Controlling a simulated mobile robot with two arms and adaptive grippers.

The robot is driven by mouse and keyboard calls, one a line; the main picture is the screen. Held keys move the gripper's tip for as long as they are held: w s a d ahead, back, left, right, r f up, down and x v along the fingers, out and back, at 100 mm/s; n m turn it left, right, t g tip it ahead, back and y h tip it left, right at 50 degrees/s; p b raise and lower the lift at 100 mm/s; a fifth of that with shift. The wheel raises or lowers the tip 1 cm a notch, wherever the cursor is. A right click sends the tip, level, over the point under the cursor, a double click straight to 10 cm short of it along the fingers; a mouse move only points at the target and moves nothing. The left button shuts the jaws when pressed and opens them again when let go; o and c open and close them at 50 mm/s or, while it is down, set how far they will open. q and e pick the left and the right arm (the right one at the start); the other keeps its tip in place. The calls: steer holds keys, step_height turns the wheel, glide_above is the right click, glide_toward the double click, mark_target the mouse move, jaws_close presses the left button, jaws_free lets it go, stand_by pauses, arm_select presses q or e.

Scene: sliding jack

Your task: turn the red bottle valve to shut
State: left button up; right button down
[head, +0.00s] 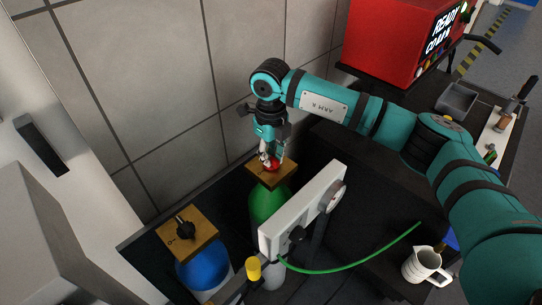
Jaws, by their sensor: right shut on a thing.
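The red bottle valve (272,167) sits on a wooden block (257,177) on top of a green bottle (264,204). My right gripper (268,158) reaches down from above and is shut on the red valve. The fingers cover much of the valve, so its exact angle is hard to tell. My left gripper is not in view.
A blue bottle (205,271) with a black knob (184,229) on its wooden block stands at the left front. A white panel (300,212) with a gauge (333,197) stands close right of the green bottle. A green hose (352,268) runs right. A white jug (423,264) stands at the lower right.

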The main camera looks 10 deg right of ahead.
mark_target(271, 157)
steer(key=shift+w+r, duration=0.1)
stand_by(0.3)
steer(key=c, duration=1.3)
jaws_free()
steer(key=shift+c, duration=0.2)
step_height(271, 157, up, 12)
